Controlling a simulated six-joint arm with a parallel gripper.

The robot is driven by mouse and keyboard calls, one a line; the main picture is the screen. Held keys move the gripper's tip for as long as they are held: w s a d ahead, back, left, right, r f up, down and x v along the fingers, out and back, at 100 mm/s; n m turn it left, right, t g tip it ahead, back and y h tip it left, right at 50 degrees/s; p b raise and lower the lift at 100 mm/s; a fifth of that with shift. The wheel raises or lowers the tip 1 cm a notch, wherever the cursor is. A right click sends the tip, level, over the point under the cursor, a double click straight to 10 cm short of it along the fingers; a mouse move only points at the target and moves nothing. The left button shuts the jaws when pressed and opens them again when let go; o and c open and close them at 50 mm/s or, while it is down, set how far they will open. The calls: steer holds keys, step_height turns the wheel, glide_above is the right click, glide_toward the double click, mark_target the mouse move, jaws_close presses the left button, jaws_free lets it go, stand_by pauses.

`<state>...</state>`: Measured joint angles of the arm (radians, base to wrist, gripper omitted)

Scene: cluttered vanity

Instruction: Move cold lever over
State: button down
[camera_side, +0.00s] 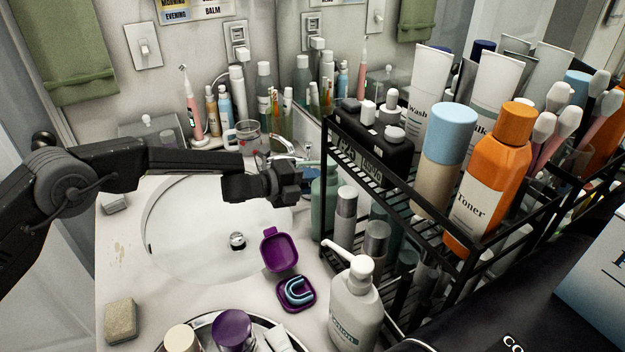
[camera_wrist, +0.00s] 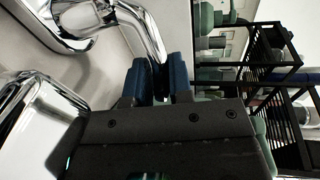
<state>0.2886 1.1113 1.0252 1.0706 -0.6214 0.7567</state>
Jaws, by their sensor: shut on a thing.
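In the wrist view the cold lever (camera_wrist: 137,22) is a curved chrome handle that runs down to my gripper (camera_wrist: 160,82). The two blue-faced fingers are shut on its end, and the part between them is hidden. In the side view my gripper (camera_side: 290,182) is over the right rim of the white sink (camera_side: 190,225), by the faucet. There the gripper and the rack hide most of the lever. The chrome faucet (camera_side: 280,143) shows just behind my gripper, and a large chrome part of it (camera_wrist: 35,120) fills the left of the wrist view.
A black wire rack (camera_side: 375,190) full of bottles stands close to the right of my gripper. A lotion pump bottle (camera_side: 355,300) and an open purple case (camera_side: 275,250) stand in front. A clear mug (camera_side: 246,137) is behind the sink. The basin is clear.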

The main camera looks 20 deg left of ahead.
steer(key=shift+a+m+g+h, duration=0.2)
steer(key=shift+m+g+h, duration=0.1)
steer(key=shift+m+g, duration=0.1)
steer(key=c, duration=1.1)
jaws_free()
steer(key=shift+o, duration=0.2)
steer(key=shift+s, duration=0.1)
steer(key=v, duration=1.3)
steer(key=shift+s+a, duration=0.2)
steer(key=shift+a, duration=0.15)
